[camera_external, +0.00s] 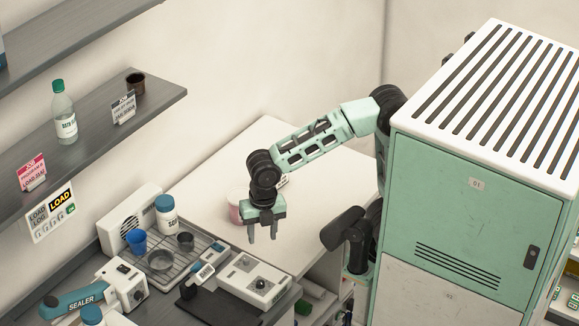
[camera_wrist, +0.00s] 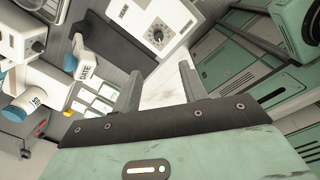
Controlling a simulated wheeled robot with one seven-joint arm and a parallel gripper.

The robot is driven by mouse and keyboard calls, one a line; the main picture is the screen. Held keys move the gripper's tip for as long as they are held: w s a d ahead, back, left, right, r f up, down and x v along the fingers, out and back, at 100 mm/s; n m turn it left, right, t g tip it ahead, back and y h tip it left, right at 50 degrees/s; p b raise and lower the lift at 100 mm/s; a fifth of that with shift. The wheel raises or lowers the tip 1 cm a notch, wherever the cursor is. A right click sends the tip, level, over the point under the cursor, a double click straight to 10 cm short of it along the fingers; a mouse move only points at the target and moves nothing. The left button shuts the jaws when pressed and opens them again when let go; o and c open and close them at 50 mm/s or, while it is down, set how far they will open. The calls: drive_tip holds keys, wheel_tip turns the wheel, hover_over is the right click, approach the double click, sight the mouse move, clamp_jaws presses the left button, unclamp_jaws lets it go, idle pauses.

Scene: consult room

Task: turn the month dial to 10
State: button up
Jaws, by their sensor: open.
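A white box (camera_external: 252,282) with a dark round dial (camera_external: 260,284) on top sits at the front right of the dark counter. In the wrist view the dial (camera_wrist: 157,37) is a dark knob ringed by small marks on the white box (camera_wrist: 172,17), beyond my fingertips. The marks are too small to read.
A small device labelled DATE (camera_wrist: 87,65) stands beside the box. A wire rack (camera_external: 160,262) holds cups and a blue-capped bottle (camera_external: 166,214). A sealer (camera_external: 85,297) is at the left. A pink tub (camera_external: 235,205) stands behind my gripper. The white table (camera_external: 330,170) has free room.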

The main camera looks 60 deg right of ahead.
approach(261, 282)
drive_tip(key=shift+n, duration=0.3)
wheel_tip(261, 282, down, 8)
drive_tip(key=shift+w+a+f, duration=0.1)
drive_tip(key=shift+w+f, duration=0.05)
drive_tip(key=shift+f, duration=0.05)
drive_tip(key=shift+c, duration=0.3)
clamp_jaws()
